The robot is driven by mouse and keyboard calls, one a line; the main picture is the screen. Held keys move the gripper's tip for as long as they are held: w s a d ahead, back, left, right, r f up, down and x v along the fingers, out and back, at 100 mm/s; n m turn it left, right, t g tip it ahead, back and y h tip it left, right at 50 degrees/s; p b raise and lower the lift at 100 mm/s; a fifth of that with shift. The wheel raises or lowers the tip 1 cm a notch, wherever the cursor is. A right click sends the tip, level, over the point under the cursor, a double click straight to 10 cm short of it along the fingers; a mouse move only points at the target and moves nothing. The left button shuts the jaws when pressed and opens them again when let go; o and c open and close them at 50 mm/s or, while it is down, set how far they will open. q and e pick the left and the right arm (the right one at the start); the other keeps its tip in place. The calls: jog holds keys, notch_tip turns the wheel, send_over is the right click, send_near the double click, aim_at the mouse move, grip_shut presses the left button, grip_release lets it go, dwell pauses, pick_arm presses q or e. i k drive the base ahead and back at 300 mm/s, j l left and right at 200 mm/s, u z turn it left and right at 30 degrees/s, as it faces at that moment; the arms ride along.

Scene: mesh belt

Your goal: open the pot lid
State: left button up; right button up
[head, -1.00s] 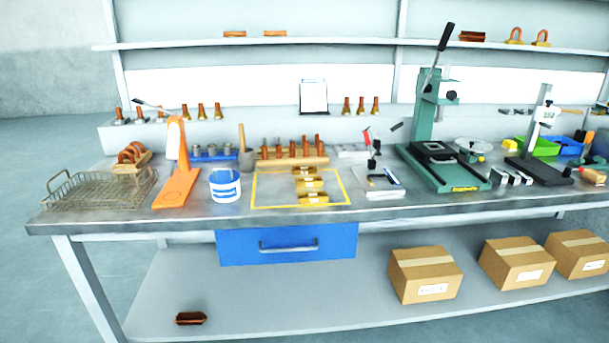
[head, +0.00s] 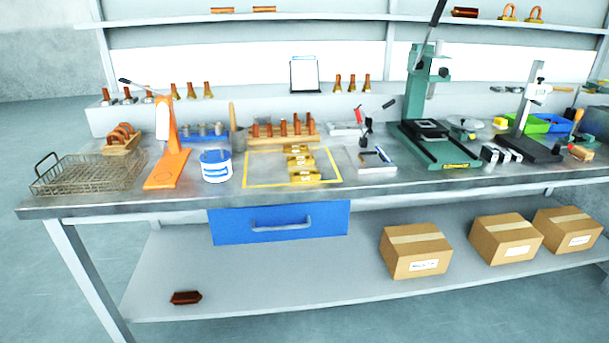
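A small white pot with a blue band (head: 216,166) stands upright on the workbench, left of the middle. Its top is too small in the view to tell whether a lid sits on it. Neither of my grippers is in view, and nothing is touching the pot.
The pot stands on the steel bench top (head: 330,190) near its front edge. An orange stand (head: 167,165) and a wire basket (head: 88,174) are to its left. Brass pieces (head: 302,176) lie in a yellow outline to its right. A grey mortar (head: 238,140) is behind it.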

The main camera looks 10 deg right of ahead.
aim_at(216, 155)
jog(key=i+j+u, duration=0.1)
jog(key=u, duration=0.25)
jog(key=i+u, duration=0.15)
jog(key=u, duration=0.2)
jog(key=i+j+u, duration=0.1)
jog(key=u, duration=0.25)
